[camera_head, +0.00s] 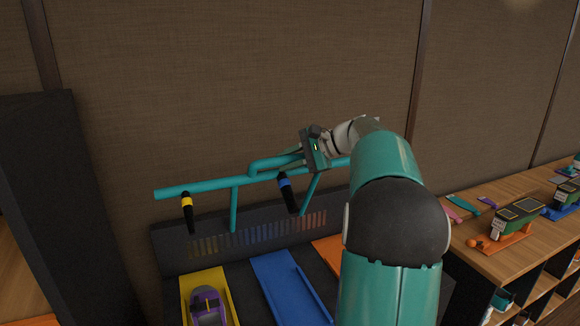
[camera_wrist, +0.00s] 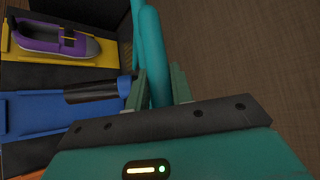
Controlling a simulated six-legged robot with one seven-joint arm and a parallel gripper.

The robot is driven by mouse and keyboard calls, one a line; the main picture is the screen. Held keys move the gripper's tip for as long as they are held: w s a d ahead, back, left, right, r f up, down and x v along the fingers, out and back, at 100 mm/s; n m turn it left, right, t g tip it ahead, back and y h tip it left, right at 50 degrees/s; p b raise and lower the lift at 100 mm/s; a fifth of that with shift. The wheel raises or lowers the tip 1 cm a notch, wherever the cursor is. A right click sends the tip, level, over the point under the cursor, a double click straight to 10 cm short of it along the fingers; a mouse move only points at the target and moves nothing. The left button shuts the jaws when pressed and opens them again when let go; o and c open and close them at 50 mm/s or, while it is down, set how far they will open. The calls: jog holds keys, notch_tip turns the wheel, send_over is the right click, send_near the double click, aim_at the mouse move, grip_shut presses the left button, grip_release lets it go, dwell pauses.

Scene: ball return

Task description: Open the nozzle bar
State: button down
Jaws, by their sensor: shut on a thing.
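The nozzle bar is a teal tube (camera_head: 215,185) running across above a dark unit, with a raised teal handle loop on top. A yellow-banded black nozzle (camera_head: 187,209) and a blue-banded black nozzle (camera_head: 288,193) hang from it. My gripper (camera_head: 292,160) is at the handle loop. In the wrist view the bar's teal tube (camera_wrist: 152,50) passes between the two fingers of my gripper (camera_wrist: 160,88), which are shut on it. The bar's right end is hidden behind my arm.
Below are a yellow tray (camera_head: 228,287) holding a purple shoe-like object (camera_head: 208,308), a blue tray (camera_head: 285,285) and an orange tray (camera_head: 328,247). A dark panel (camera_head: 60,190) stands left. A wooden shelf (camera_head: 495,245) with models stands right. A brown wall is behind.

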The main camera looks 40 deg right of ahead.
dwell(0.3)
jog(key=c, duration=1.2)
grip_release()
jog(key=shift+c, duration=0.2)
jog(key=shift+s, duration=0.1)
jog(key=v, duration=1.3)
jog(key=shift+s+d+r, duration=0.2)
jog(key=shift+s+r, duration=0.05)
jog(key=shift+a, duration=0.15)
